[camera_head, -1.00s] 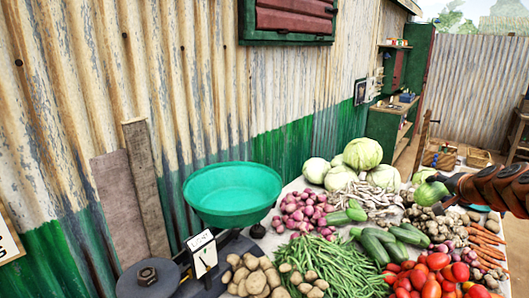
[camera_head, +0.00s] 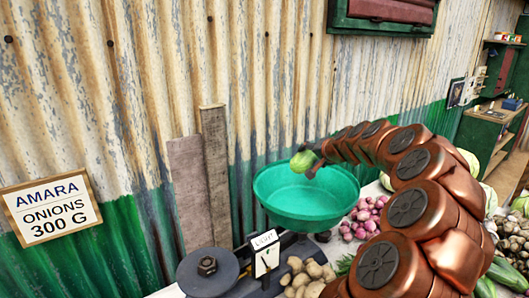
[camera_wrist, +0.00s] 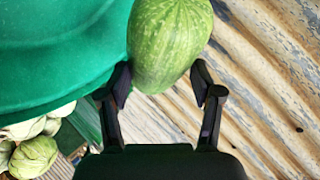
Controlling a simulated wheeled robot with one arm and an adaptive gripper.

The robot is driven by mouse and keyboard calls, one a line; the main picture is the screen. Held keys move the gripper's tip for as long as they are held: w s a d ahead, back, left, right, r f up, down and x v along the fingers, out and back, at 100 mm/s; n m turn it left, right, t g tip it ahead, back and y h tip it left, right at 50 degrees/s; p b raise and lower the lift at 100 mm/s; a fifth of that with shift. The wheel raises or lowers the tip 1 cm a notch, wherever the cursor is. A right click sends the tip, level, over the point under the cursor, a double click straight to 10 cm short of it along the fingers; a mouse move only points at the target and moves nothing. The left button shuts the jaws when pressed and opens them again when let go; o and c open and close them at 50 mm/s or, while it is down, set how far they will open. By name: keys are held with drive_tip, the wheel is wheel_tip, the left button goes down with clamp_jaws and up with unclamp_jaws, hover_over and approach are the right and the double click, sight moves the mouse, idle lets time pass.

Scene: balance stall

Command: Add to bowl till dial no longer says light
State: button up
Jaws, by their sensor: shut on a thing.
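The green bowl (camera_head: 300,207) sits on the scale, and the part of its inside that I see is empty. The dial (camera_head: 266,258) is a white card marked LIGHT with a dark pointer. A dark round weight (camera_head: 207,265) rests on the scale's other side. My gripper (camera_head: 314,166) is shut on a pale-green speckled gourd (camera_head: 301,161), held over the bowl's back rim. In the wrist view the gourd (camera_wrist: 168,45) is between the fingers, beside the bowl (camera_wrist: 60,45). Red-purple onions (camera_head: 361,218) lie right of the bowl, partly behind my arm.
A sign (camera_head: 50,207) on the left reads AMARA ONIONS 300 G. Potatoes (camera_head: 308,275) lie in front of the bowl. The corrugated wall (camera_head: 120,90) stands close behind it. My arm hides much of the vegetable table on the right.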

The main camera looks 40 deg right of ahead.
drive_tip(key=shift+w+a+f, duration=0.1)
drive_tip(key=shift+w+a, duration=0.1)
drive_tip(key=shift+w, duration=0.35)
drive_tip(key=shift+w+a+f+b, duration=0.1)
drive_tip(key=shift+a+f+b, duration=0.15)
drive_tip(key=shift+f, duration=0.4)
drive_tip(key=shift+w+a+f+b, duration=0.1)
drive_tip(key=shift+f+b, duration=0.2)
drive_tip(key=shift+f, duration=0.35)
drive_tip(key=shift+s+d+f+b, duration=0.1)
drive_tip(key=shift+f+b, duration=2.85)
drive_tip(key=shift+f, duration=2.2)
drive_tip(key=o, duration=1.5)
drive_tip(key=shift+c, duration=0.2)
